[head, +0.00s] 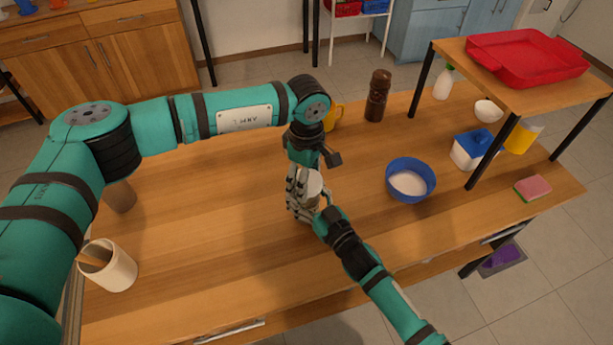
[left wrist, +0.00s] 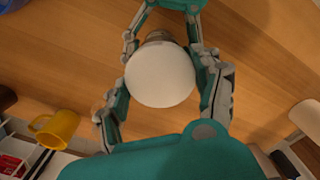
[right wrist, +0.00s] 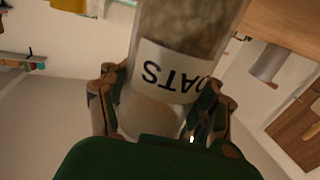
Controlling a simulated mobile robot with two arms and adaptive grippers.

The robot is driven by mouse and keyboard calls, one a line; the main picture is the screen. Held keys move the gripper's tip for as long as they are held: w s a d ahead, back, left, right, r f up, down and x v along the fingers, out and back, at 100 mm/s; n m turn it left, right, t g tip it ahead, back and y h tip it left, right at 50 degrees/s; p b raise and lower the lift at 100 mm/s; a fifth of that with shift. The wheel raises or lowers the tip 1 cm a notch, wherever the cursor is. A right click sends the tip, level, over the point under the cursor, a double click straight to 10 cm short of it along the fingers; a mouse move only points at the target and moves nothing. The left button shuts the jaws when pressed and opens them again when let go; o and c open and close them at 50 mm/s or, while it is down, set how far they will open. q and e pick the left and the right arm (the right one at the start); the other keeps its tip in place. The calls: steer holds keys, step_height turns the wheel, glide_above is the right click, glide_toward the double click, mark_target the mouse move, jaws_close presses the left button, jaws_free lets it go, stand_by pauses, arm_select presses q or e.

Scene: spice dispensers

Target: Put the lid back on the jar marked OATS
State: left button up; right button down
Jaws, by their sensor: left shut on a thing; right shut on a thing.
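The white round lid (left wrist: 160,75) is between the fingers of my left gripper (head: 303,190), which is shut on it. The lid also shows in the head view (head: 314,184). My right gripper (head: 326,205) is shut on the clear OATS jar (right wrist: 170,75), whose label reads upside down in the right wrist view. Pale grain fills the jar's upper part in that picture. In the left wrist view, part of the jar (left wrist: 158,36) shows behind the lid. Whether the lid touches the rim is hidden.
A blue bowl (head: 410,180) with white contents stands right of the grippers. A brown grinder (head: 377,96) and a yellow mug (head: 334,118) stand behind. A cream crock (head: 110,266) is at the left. A raised shelf (head: 460,50) stands at the right. The table's front middle is clear.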

arm_select(q)
steer(key=m, duration=0.7)
steer(key=o, duration=1.4)
step_height(320, 180, up, 12)
arm_select(e)
steer(key=shift+c, duration=0.7)
jaws_free()
steer(key=v, duration=1.2)
